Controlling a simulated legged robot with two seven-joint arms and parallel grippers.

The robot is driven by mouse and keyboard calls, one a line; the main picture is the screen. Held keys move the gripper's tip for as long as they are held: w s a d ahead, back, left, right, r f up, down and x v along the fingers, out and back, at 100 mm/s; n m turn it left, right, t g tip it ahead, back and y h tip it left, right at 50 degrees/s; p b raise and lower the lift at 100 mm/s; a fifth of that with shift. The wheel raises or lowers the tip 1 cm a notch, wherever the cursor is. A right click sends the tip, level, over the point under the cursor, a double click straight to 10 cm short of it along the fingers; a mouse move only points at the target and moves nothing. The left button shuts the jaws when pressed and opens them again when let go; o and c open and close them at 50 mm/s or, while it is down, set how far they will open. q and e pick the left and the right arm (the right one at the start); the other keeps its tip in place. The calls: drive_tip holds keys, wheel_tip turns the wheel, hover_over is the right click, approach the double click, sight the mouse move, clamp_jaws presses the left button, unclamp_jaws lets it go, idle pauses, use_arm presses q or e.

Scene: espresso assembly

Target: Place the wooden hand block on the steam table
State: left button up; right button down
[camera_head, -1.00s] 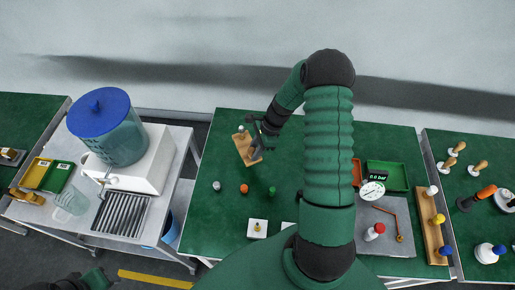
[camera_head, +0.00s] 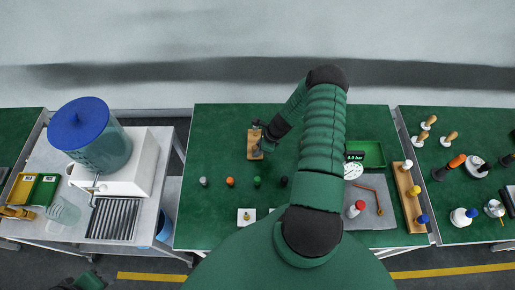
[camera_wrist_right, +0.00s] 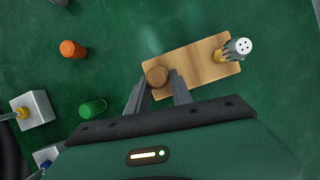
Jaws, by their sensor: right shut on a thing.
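The wooden hand block (camera_head: 254,144) is a light wooden board on the green table, left of my right arm in the head view. Whether the board is lifted I cannot tell. Part of my left arm (camera_head: 90,281) shows at the bottom left; its fingers are unclear.
Small coloured pieces, including an orange one (camera_head: 230,182), stand in front of the block. A grey plate (camera_head: 374,212) with a gauge and red pipe lies right of my arm, near a green tray (camera_head: 372,152) and wooden rack (camera_head: 409,205). A blue-lidded tank (camera_head: 90,135) stands left.

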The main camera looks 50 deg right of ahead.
drive_tip(key=c, duration=1.3)
unclamp_jaws()
drive_tip(key=shift+o, duration=0.9)
drive_tip(key=shift+a, duration=0.15)
